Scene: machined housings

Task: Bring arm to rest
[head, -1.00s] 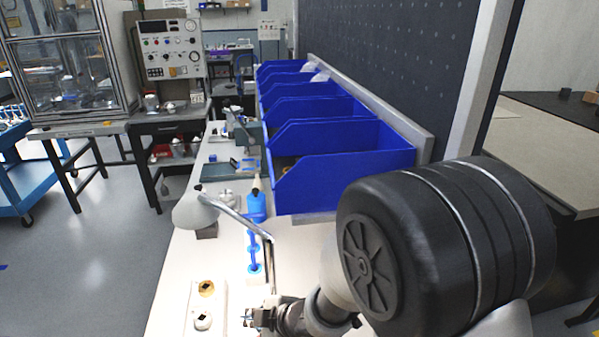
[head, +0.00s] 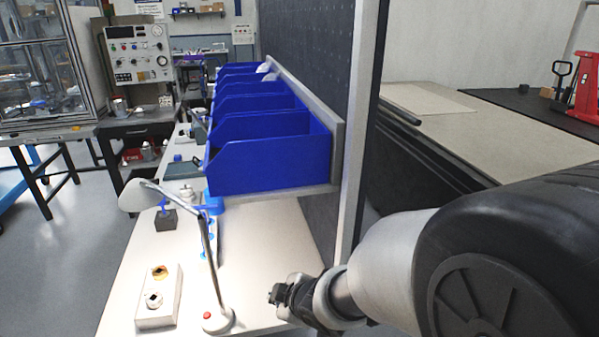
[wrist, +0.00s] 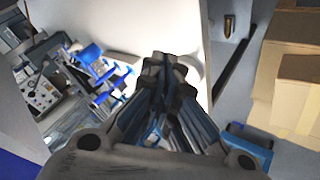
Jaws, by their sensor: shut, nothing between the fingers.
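My gripper (head: 281,295) is at the lower middle of the head view, at the end of my pale arm, near the right edge of the white workbench (head: 255,228). Its fingers are closed together with nothing between them. In the wrist view the closed fingers (wrist: 166,72) point up the picture, with the bright bench top behind them. The gripper touches no object that I can see.
A desk lamp (head: 209,262) stands on the bench left of my gripper. A white block with two round fittings (head: 157,297) lies farther left. Blue bins (head: 268,160) line a dark panel behind. Another table (head: 480,125) is at the right.

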